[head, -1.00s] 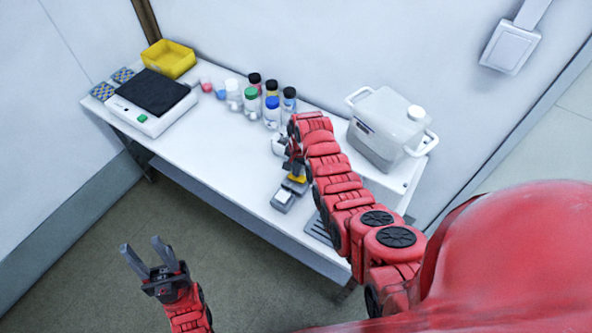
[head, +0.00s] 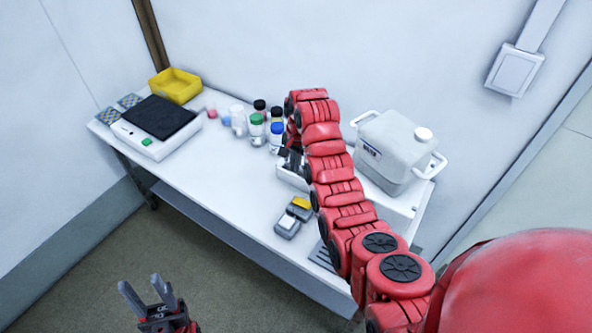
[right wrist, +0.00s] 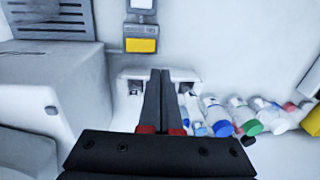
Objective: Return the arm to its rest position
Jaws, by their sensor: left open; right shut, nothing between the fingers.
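My right arm (head: 335,180) reaches out over the white bench (head: 225,185). Its gripper (right wrist: 160,75) is shut and empty in the right wrist view, fingers together in front of a small white device (right wrist: 190,75). In the head view the right gripper is largely hidden by its own arm. My left gripper (head: 147,290) is open and empty, low at the lower left, in front of the bench and apart from it.
A grey-white container with handles (head: 395,150) stands right of my right arm. Several capped bottles (head: 257,128) stand left of it. A small grey-and-yellow device (head: 292,218) lies near the front edge. A balance (head: 150,147) and a yellow bin (head: 175,87) stand at left.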

